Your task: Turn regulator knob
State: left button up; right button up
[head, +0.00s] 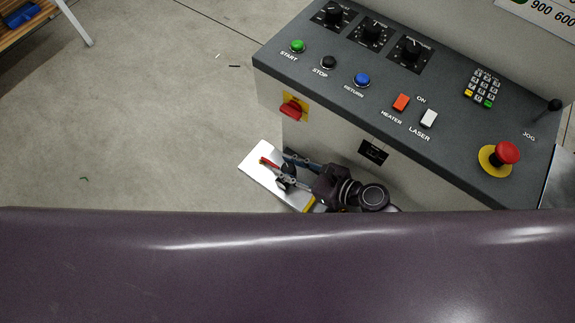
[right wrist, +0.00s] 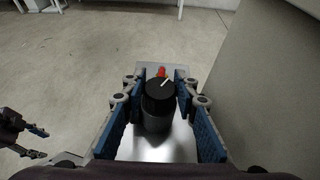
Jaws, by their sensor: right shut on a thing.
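The regulator knob (right wrist: 160,97) is a black cylinder with a white pointer line on top, tilted to the upper right in the right wrist view. It stands over a bright metal plate (right wrist: 152,150), which shows as a pale slab (head: 257,168) in the head view, beside the console. My right gripper (head: 289,171) has its blue-padded fingers on both sides of the knob and is shut on it. In the right wrist view, my left gripper (right wrist: 36,143) is at the left edge, its fingers apart and empty. The head view does not show it.
A red part (right wrist: 162,72) sits just behind the knob. The console (head: 335,90) carries buttons, dials and a red emergency stop (head: 506,152). A red switch (head: 291,109) is on its side. A shelf (head: 35,22) stands far left.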

jog(key=o, duration=1.2)
jog(key=v, duration=1.2)
